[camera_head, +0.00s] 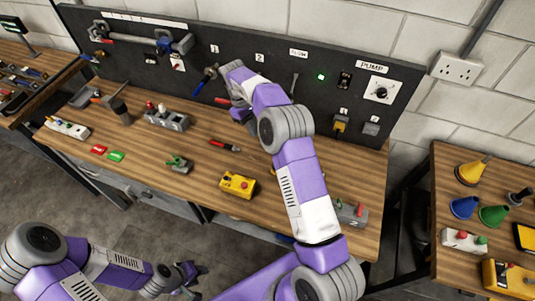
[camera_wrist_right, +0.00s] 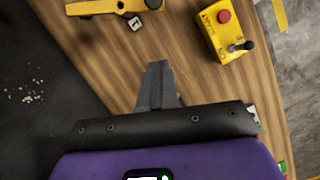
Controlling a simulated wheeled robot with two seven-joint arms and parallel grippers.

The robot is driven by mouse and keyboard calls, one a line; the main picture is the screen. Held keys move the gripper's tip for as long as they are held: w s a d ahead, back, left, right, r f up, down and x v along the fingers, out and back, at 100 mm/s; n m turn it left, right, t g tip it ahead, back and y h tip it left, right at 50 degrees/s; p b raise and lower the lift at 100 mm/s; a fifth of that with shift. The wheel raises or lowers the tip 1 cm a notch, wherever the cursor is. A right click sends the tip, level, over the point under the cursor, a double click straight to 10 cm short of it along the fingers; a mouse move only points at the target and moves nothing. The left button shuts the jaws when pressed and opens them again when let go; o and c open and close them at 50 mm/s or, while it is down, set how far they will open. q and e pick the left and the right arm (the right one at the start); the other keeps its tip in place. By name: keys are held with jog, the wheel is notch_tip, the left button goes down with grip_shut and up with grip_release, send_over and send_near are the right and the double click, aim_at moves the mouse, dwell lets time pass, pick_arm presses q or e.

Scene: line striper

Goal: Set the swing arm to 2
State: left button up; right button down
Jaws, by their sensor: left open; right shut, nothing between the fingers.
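A blue-handled lever (camera_head: 203,82) slants down-left on the black panel, below the label 1 (camera_head: 214,48). The label 2 (camera_head: 259,57) is further right. In the right wrist view, a yellow bar (camera_wrist_right: 115,6) with a dark knob lies beside a small white marked tag (camera_wrist_right: 135,23). I cannot tell for sure which of these is the swing arm. My right gripper (camera_wrist_right: 157,85) is shut and empty, apart from the yellow bar. In the head view my right arm hides part of the bench and panel. My left gripper (camera_head: 190,275) is open and empty, low in front of the bench.
A yellow box with a red button (camera_head: 238,184) stands on the bench and also shows in the right wrist view (camera_wrist_right: 222,38). A red-handled screwdriver (camera_head: 224,145) and a green clamp-like object (camera_head: 178,163) lie nearby. The pump switch (camera_head: 381,90) is on the panel's right.

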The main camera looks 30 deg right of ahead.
pick_arm(q)
jog(key=shift+r+p, duration=0.85)
jog(key=shift+r, duration=0.05)
pick_arm(e)
jog(key=s+d+f, duration=0.2)
jog(key=s+f, duration=0.4)
jog(key=f, duration=0.3)
jog(key=shift+s+d+f, duration=0.2)
jog(key=shift+s, duration=0.15)
